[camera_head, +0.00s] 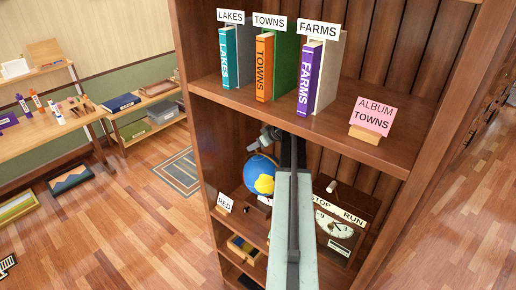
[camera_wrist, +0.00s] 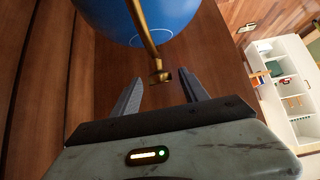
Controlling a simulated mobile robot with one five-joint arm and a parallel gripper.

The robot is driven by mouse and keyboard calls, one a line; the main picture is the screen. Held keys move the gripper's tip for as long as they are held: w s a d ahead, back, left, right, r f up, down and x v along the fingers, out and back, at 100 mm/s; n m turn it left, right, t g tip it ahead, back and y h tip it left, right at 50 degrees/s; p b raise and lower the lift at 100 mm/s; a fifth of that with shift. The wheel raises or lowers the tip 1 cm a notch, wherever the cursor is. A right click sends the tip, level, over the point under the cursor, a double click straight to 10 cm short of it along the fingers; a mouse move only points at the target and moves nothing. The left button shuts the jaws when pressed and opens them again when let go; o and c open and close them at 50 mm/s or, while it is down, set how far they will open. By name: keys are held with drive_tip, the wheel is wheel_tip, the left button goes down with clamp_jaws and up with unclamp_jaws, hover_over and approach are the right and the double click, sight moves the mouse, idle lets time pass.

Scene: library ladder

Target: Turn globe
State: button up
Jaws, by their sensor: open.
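The globe (camera_head: 260,174), blue with a yellow land patch, stands on the middle shelf of the bookcase in the head view, left of my arm. In the wrist view the blue globe (camera_wrist: 140,15) is at the top, with a curved brass arm (camera_wrist: 143,28) in front of it. The brass arm ends in a small knob (camera_wrist: 160,75). My gripper (camera_wrist: 162,84) is open, its two grey fingers on either side of and below the knob. Whether they touch anything cannot be told. In the head view my arm hides part of the shelf and the fingers are not clear.
A RED card (camera_head: 225,203) stands left of the globe. A clock box marked STOP and RUN (camera_head: 340,225) stands to the right. The bookcase side (camera_head: 196,130) bounds the left.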

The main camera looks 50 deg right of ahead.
clamp_jaws()
idle(1.4)
